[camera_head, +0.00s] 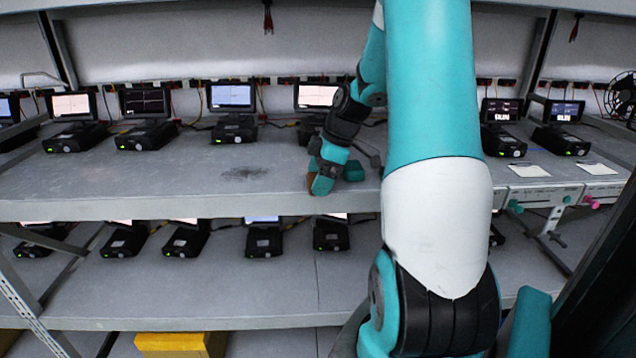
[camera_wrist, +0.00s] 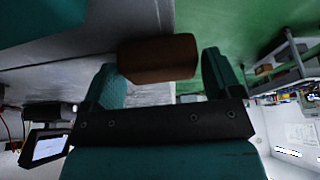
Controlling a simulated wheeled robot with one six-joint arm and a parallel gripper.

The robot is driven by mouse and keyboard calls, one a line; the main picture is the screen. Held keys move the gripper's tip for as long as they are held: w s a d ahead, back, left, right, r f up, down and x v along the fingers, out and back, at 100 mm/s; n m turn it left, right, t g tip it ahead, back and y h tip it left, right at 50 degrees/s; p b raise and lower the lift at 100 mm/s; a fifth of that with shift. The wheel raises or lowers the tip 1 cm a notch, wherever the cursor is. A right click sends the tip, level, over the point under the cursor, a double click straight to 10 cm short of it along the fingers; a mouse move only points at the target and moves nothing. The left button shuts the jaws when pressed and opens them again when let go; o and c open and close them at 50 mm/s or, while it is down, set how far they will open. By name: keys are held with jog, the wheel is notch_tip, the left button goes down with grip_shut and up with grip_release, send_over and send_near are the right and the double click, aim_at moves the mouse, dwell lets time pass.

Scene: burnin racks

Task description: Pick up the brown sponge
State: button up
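The brown sponge (camera_wrist: 158,58) is a dark brown block in the wrist view. It lies across the gap between the two teal fingertips of my gripper (camera_wrist: 160,70) and nearly fills that gap. Its left end meets the left finger; the right finger is close against its other end. It shows in front of the shelf's edge, partly over the green floor. In the head view my gripper (camera_head: 335,180) is low by the front edge of the upper shelf. Only a small brown part of the sponge (camera_head: 312,180) shows there; the fingers hide the rest.
The upper shelf (camera_head: 200,190) carries several black test devices with screens along its back, such as one (camera_head: 234,110) left of my gripper. More stand on the lower shelf (camera_head: 200,295). A yellow box (camera_head: 172,343) is below. The front left of the upper shelf is clear.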

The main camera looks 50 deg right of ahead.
jog(key=c, duration=0.6)
jog(key=shift+o, duration=0.2)
jog(key=shift+r, duration=0.1)
